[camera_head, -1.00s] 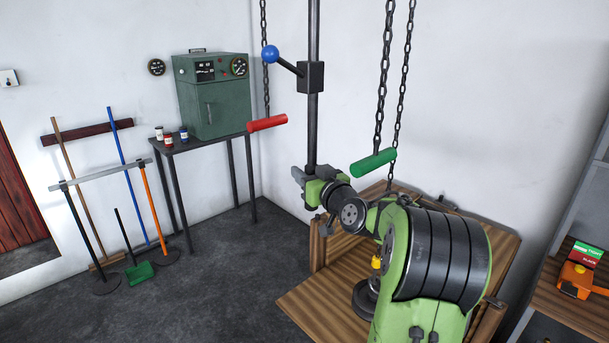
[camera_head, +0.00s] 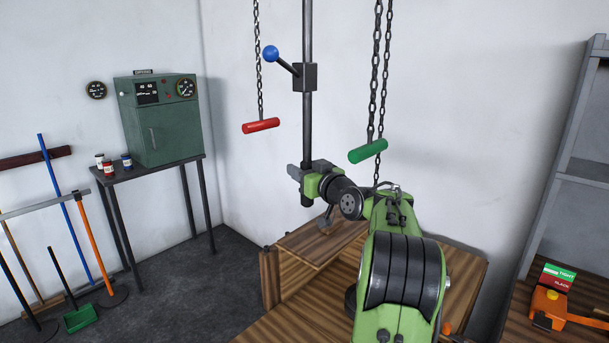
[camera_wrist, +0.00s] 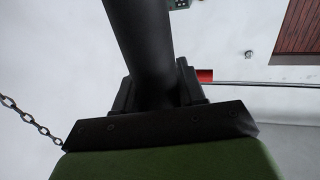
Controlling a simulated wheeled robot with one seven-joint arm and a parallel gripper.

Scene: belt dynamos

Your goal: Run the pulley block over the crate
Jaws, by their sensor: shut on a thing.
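My gripper (camera_head: 307,180) is shut on the lower part of a dark vertical rod (camera_head: 308,130) that hangs from above. The rod carries a side lever with a blue knob (camera_head: 270,53). In the wrist view the dark rod (camera_wrist: 143,45) runs between the jaws. Two chains hang beside it, one with a red handle (camera_head: 261,125), one with a green handle (camera_head: 368,151). The pulley block itself is out of view above. A brown wooden crate (camera_head: 290,322) stands below and behind my arm, which hides much of it.
A green cabinet (camera_head: 160,120) stands on a dark table (camera_head: 150,175) at the left, with brooms on a rack (camera_head: 50,207) beside it. At the right, a wooden bench (camera_head: 525,315) bears an orange device (camera_head: 550,308) and a TIGHT/SLACK sign (camera_head: 557,278). Floor between is clear.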

